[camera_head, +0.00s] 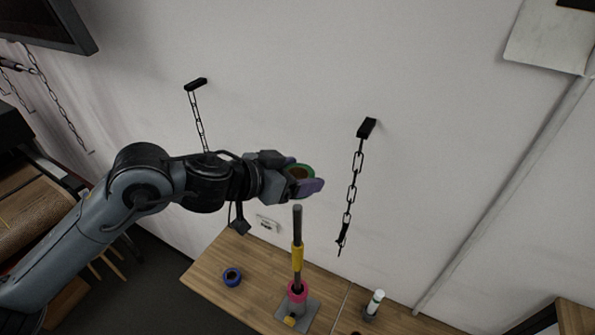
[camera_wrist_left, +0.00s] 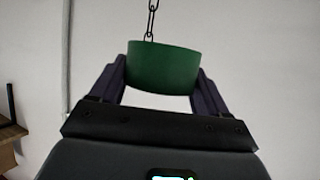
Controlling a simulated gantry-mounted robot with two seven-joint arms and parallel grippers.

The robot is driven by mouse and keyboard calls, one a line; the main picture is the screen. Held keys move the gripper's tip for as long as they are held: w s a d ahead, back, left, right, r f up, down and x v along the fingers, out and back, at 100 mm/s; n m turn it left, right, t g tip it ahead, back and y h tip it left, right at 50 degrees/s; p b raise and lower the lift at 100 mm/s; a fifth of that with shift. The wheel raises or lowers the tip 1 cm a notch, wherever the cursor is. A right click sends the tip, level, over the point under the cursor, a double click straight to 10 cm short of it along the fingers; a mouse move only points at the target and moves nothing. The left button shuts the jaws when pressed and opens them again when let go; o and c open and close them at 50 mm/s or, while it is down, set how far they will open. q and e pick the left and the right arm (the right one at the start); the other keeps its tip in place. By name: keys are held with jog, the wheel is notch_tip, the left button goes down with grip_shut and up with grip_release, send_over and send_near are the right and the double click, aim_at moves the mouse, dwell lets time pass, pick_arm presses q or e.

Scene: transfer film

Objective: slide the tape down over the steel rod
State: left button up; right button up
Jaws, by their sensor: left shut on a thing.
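In the left wrist view the green roll (camera_wrist_left: 163,68) sits between the two fingers (camera_wrist_left: 162,85), against the wall. The dark steel rod (camera_head: 297,225) stands upright on a grey base plate (camera_head: 311,315). My right gripper does not show.
Two chains (camera_head: 351,190) (camera_head: 198,120) hang from wall brackets behind. Table between the blue roll and rod is clear.

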pick_arm(q)
jog(key=shift+f+b, duration=1.45)
jog(key=shift+f, duration=1.1)
jog(key=shift+p, duration=0.3)
jog(key=shift+f, duration=0.1)
